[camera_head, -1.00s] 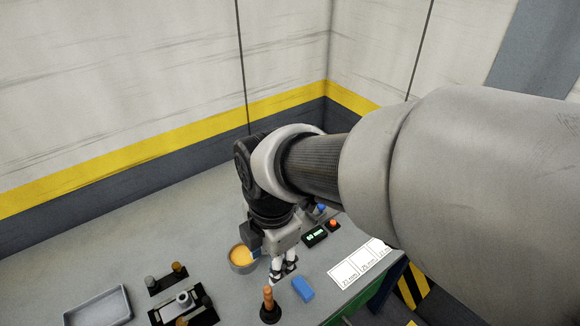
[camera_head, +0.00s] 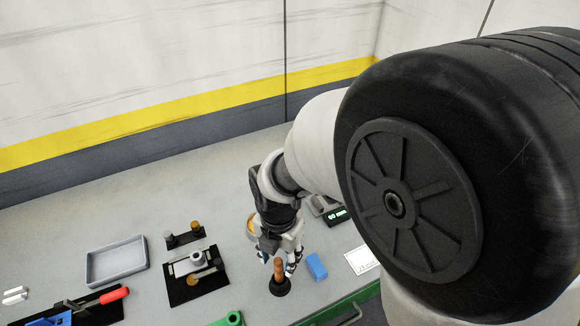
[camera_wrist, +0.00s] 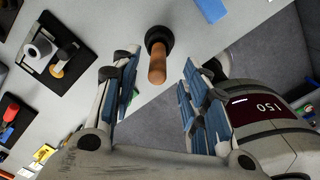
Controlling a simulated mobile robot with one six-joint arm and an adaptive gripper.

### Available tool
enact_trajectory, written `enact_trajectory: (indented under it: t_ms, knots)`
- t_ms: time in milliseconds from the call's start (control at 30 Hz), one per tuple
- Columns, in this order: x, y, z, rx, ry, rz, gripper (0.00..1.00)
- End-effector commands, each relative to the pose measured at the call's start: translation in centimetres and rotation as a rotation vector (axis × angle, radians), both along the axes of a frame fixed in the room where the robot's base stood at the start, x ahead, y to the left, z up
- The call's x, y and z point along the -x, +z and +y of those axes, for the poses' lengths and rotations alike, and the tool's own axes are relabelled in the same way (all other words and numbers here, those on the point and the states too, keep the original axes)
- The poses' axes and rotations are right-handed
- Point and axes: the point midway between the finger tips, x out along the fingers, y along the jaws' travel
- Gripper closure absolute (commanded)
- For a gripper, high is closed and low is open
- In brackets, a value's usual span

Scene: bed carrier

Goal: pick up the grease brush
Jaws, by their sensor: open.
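The grease brush, with a brown wooden handle (camera_head: 279,268) and a round black head, stands upright on the bench near its front edge. In the wrist view its handle (camera_wrist: 157,68) points toward me, between the two fingers. My gripper (camera_head: 279,262) is open and close to the handle, pointing down in the head view. In the wrist view the gripper (camera_wrist: 155,75) has a finger on each side of the handle, with gaps visible. I cannot tell how far down the handle the fingertips reach.
A blue block (camera_head: 317,267) lies just right of the brush. An orange-filled bowl (camera_head: 251,226) is behind my gripper, partly hidden. Black fixtures (camera_head: 193,276), a grey tray (camera_head: 117,262) and a red-handled tool (camera_head: 113,295) lie left.

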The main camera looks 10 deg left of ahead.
Motion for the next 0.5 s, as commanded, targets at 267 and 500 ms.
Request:
enact_trajectory:
  t_ms: [267,500]
  knots:
    - [0.2,-1.8,0.1,0.001,0.001,0.001,0.59]
    - [0.4,-5.4,0.4,0.001,-0.001,0.002,0.59]
